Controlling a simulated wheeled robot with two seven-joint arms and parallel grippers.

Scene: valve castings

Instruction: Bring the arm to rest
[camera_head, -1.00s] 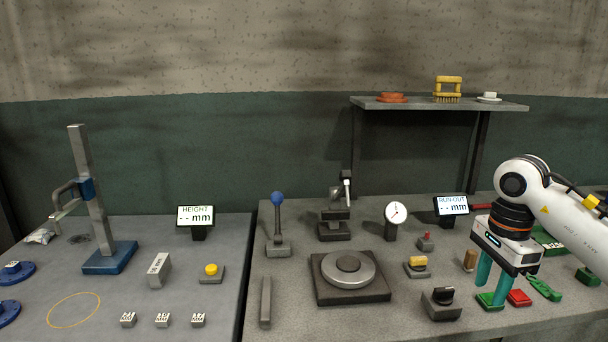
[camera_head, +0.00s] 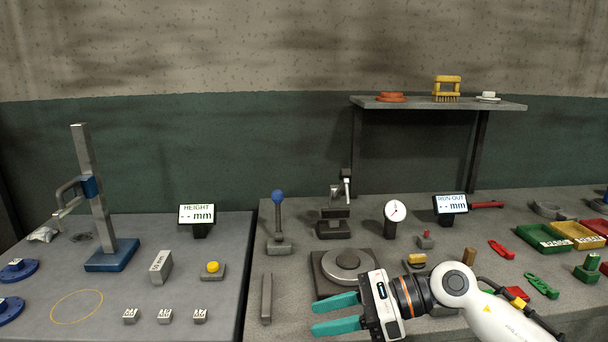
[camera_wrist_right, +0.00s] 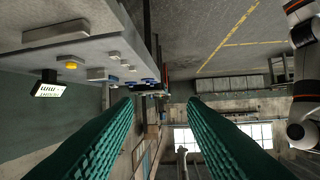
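My right gripper (camera_head: 315,317) reaches in from the lower right of the head view with its teal fingers pointing left. The fingers are spread apart with nothing between them. It hangs in front of the round turntable plate (camera_head: 347,265) and covers part of its base. In the right wrist view the two fingers (camera_wrist_right: 160,100) also stand apart and empty, with the room beyond them. My left gripper is not in the head view. A white arm part shows at the right edge of the wrist view; I cannot tell a gripper on it.
A dial gauge (camera_head: 395,212) and run-out display (camera_head: 450,205) are behind. Green (camera_head: 540,240) and yellow (camera_head: 575,232) trays lie at right. My arm hides part of the front bench.

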